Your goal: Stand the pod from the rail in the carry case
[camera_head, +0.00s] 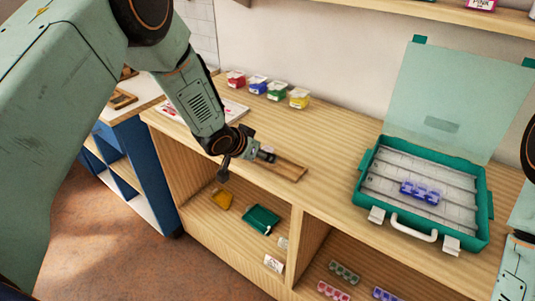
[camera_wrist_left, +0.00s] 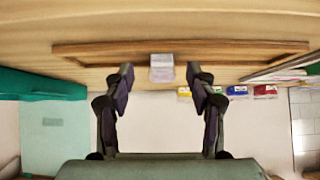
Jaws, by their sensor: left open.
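A small clear, whitish pod (camera_wrist_left: 162,68) is at the wooden rail (camera_wrist_left: 90,48) in the left wrist view. The rail (camera_head: 290,170) also shows on the counter in the head view, where my gripper hides most of the pod. My left gripper (camera_head: 247,160) is low over the rail. In the wrist view the open fingers of the left gripper (camera_wrist_left: 160,76) have the pod in line with the gap between them, with no visible contact. The teal carry case (camera_head: 364,188) stands open at the right, with a blue-purple pod strip (camera_head: 420,191) inside. My right gripper is out of view.
Red, blue, green and yellow boxes (camera_head: 277,91) stand along the wall. Counter between rail and case is clear.

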